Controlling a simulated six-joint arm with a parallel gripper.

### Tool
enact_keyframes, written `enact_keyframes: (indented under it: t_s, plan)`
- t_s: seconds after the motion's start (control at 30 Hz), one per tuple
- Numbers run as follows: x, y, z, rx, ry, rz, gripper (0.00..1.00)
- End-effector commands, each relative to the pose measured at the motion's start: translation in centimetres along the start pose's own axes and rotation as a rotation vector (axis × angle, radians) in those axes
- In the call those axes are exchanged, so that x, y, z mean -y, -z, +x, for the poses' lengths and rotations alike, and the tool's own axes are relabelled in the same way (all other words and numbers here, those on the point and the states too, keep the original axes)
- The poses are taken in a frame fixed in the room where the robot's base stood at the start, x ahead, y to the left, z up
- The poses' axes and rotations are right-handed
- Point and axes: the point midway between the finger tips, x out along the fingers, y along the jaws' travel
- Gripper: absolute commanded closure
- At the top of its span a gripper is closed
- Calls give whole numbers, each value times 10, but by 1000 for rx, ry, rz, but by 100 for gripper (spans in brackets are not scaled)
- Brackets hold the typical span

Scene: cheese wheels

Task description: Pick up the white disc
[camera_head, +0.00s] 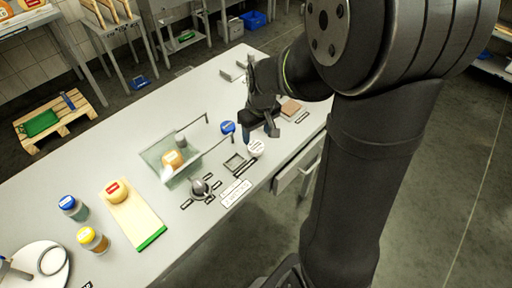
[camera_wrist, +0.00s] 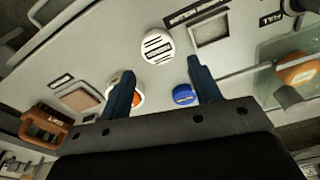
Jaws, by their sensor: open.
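The white disc (camera_head: 256,148) lies flat on the pale table near its front edge. It also shows in the wrist view (camera_wrist: 158,47), with dark print on its top, beyond the fingertips and between their lines. My gripper (camera_head: 262,130) is open and empty, above the table and just behind the disc in the head view. Its two blue fingers also show in the wrist view (camera_wrist: 160,67), apart from the disc. A blue-topped disc (camera_wrist: 184,95) lies beside the right finger. An orange and white disc (camera_wrist: 138,98) is partly hidden behind the left finger.
A small square tray (camera_head: 234,162) sits left of the white disc. A glass-sided tray (camera_head: 154,153) with a cheese wheel (camera_head: 172,159) stands further left. A tan block (camera_head: 290,109) lies to the right. A cutting board (camera_head: 137,224) and jars occupy the left end.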

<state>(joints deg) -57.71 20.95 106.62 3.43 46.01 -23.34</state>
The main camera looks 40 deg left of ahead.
Motion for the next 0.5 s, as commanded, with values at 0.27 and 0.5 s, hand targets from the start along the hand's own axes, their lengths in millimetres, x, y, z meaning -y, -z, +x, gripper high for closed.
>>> enact_keyframes:
  t_s: [0.27,0.5]
  plan:
    - [0,0,20,2,1,0,43]
    - [-3,0,52,3,2,1,43]
